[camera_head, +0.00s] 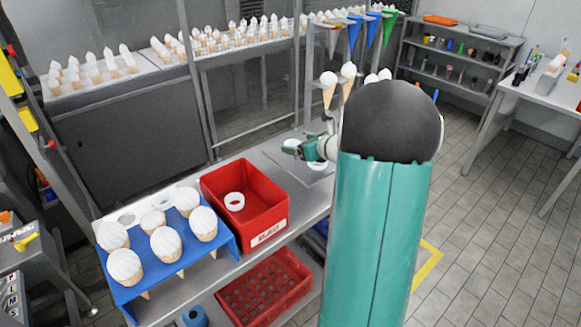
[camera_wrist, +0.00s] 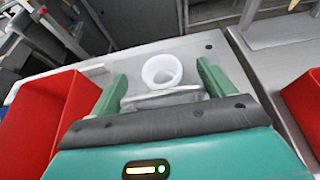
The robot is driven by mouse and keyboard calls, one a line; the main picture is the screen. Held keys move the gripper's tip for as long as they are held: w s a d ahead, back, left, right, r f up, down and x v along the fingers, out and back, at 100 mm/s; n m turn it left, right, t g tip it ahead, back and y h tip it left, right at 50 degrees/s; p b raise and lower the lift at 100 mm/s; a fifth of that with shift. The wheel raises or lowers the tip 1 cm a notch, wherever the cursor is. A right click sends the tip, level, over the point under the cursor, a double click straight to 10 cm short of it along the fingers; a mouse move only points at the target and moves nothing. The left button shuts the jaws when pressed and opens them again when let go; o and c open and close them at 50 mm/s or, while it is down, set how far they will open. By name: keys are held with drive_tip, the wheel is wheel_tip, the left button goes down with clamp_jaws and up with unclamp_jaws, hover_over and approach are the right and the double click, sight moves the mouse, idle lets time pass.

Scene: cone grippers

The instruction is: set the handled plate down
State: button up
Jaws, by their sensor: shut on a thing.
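My gripper (camera_wrist: 162,85) has green fingers, shut on the sides of a pale grey piece, the handled plate (camera_wrist: 160,100). Its handle is hard to make out. A white ring-like cup (camera_wrist: 162,66) shows just beyond the plate in the wrist view; I cannot tell whether it is part of the plate or rests on it. In the head view my gripper (camera_head: 296,150) is over the far right part of the steel bench, partly hidden by my teal arm.
A red bin (camera_head: 265,222) holding a white ring (camera_head: 234,201) stands left of my gripper on the steel bench (camera_head: 318,203). Left of it a blue rack (camera_head: 222,235) carries several white-topped cones. A red crate (camera_head: 268,285) lies on the lower shelf. Metal posts stand behind.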

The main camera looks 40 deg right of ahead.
drive_tip(key=shift+w+a, duration=0.15)
drive_tip(key=shift+w, duration=0.05)
drive_tip(key=f, duration=0.5)
drive_tip(key=shift+s+f, duration=0.35)
drive_tip(key=shift+f, duration=0.05)
drive_tip(key=shift+w+f, duration=0.1)
drive_tip(key=shift+f, duration=1.85)
drive_tip(key=shift+f, duration=0.15)
drive_tip(key=o, duration=1.6)
drive_tip(key=shift+c, duration=0.2)
drive_tip(key=v, duration=1.2)
